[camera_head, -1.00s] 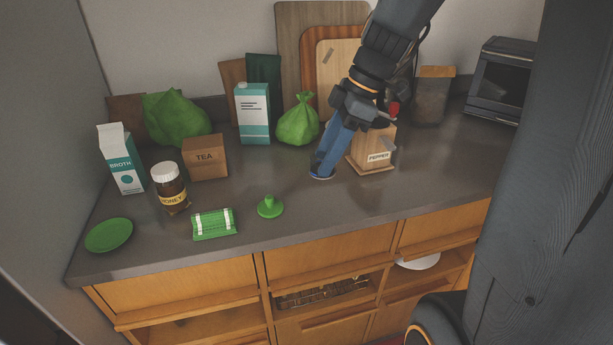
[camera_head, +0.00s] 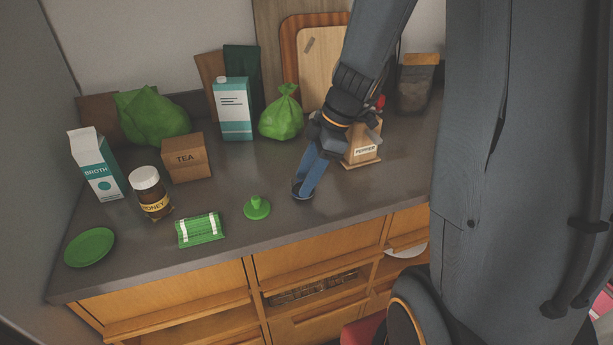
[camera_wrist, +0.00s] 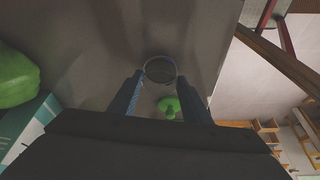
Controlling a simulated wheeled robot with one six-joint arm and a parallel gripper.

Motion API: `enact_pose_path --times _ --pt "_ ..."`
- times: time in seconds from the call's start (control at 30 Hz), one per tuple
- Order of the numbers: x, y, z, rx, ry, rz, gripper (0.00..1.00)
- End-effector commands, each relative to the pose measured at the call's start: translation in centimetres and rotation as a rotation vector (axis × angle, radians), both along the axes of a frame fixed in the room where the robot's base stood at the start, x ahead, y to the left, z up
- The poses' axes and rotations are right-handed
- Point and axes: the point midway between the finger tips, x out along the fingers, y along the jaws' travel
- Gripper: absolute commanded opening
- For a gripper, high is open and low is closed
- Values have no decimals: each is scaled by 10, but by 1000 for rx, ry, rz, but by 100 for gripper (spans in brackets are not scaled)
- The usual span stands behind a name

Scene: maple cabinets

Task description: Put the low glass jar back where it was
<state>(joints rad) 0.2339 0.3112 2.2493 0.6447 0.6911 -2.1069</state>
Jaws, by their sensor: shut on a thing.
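The low glass jar (camera_wrist: 160,70) shows in the wrist view as a small round glass shape with a pale rim, between the tips of my two fingers. In the head view my gripper (camera_head: 304,188) points down over the counter, shut on the jar. My blue fingers hide most of the jar there; only a bit of its round edge shows low at the tips. I cannot tell whether the jar touches the counter. My gripper is left of and nearer the front edge than the pepper box (camera_head: 364,149), and right of a green knobbed piece (camera_head: 257,208).
On the counter (camera_head: 225,264) stand a honey jar (camera_head: 152,198), tea box (camera_head: 185,158), broth carton (camera_head: 97,170), green plate (camera_head: 90,248), green striped packet (camera_head: 200,230) and green bag (camera_head: 283,117). A tall lidded jar (camera_head: 414,90) is at back right.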

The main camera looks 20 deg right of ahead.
Motion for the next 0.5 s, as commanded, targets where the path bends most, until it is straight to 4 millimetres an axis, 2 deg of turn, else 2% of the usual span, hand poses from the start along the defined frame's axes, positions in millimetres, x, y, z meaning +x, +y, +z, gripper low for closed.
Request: enact_pose_path --times 0.47,0.5 --pt "0 0 -9 -1 -1 1 16" --pt "0 0 -9 -1 -1 1 45"
